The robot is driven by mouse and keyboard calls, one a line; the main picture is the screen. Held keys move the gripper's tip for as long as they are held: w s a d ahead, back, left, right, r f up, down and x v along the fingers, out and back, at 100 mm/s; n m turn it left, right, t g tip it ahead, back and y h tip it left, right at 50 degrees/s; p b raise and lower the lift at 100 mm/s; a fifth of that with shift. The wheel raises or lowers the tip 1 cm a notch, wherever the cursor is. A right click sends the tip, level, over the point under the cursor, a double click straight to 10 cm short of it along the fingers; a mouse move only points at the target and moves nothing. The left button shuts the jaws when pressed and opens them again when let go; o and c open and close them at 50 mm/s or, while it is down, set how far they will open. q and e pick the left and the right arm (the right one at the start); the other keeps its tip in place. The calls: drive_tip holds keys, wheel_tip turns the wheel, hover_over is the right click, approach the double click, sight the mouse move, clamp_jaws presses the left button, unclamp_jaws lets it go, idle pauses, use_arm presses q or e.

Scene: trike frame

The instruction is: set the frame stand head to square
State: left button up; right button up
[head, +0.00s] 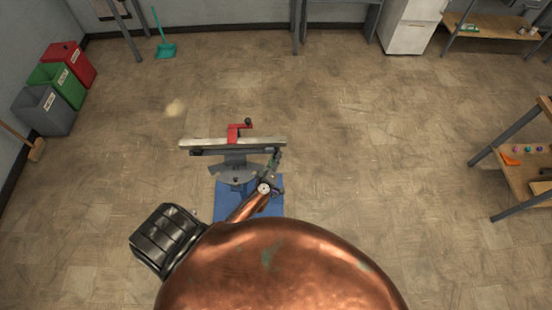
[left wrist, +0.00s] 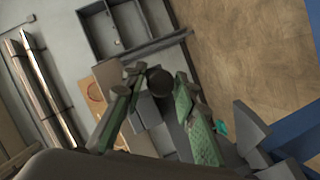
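The frame stand stands on a blue base (head: 222,198) in the middle of the head view. Its head carries a long pale bar (head: 205,142) that runs almost level across the picture, with a red clamp (head: 234,133) on it. A grey fan-shaped plate (head: 236,175) sits below the bar. My left gripper (head: 276,160) is at the right end of the head. In the left wrist view its green-padded fingers (left wrist: 158,108) are apart, with a dark round knob (left wrist: 160,80) showing between them. I cannot tell whether they touch it. My right gripper is not in view.
Grey, green and red bins (head: 58,88) stand at the left wall. A teal dustpan (head: 165,50) is at the back. A workbench (head: 525,175) with small items is at the right. The floor around the stand is clear. My copper-coloured body hides the near floor.

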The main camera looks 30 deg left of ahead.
use_arm(q)
drive_tip(key=shift+o, duration=1.1)
drive_tip(key=shift+d, duration=0.1)
drive_tip(key=v, duration=1.2)
drive_tip(key=shift+f, duration=0.15)
